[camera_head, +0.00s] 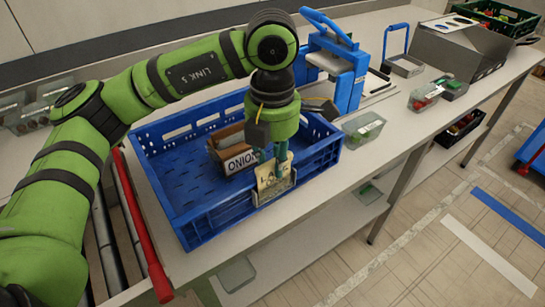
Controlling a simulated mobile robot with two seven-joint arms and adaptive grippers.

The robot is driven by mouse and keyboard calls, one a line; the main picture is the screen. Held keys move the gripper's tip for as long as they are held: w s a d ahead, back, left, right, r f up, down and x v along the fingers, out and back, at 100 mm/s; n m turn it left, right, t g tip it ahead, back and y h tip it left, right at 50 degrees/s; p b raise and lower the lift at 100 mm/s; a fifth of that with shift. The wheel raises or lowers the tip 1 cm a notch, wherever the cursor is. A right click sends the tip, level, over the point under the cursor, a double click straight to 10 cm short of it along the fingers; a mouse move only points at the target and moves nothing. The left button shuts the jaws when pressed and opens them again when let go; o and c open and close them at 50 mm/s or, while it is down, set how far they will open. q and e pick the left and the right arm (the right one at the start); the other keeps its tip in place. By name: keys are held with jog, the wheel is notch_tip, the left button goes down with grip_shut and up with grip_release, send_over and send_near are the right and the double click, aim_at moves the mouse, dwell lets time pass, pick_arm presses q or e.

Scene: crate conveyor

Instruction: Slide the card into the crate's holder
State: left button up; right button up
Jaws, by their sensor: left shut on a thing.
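A small grey holder (287,186) is on the crate's near right wall. My left gripper (272,164) points down at this wall and is shut on a cream card (266,177) with dark lettering, partly hidden by the fingers. The card is upright at the holder; I cannot tell how deep it sits in it. My right gripper is out of view.
A brown box labelled ONION (240,161) lies in the crate behind the gripper. A clear container (362,129) and a blue-framed device (343,75) stand to the right. A red rail (141,225) runs along the crate's left side.

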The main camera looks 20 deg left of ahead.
pick_arm(q)
jog(key=o, duration=1.2)
jog(key=shift+c, duration=0.2)
jog(key=shift+r, duration=0.15)
jog(key=shift+r+p, duration=2.05)
jog(key=shift+r, duration=1.35)
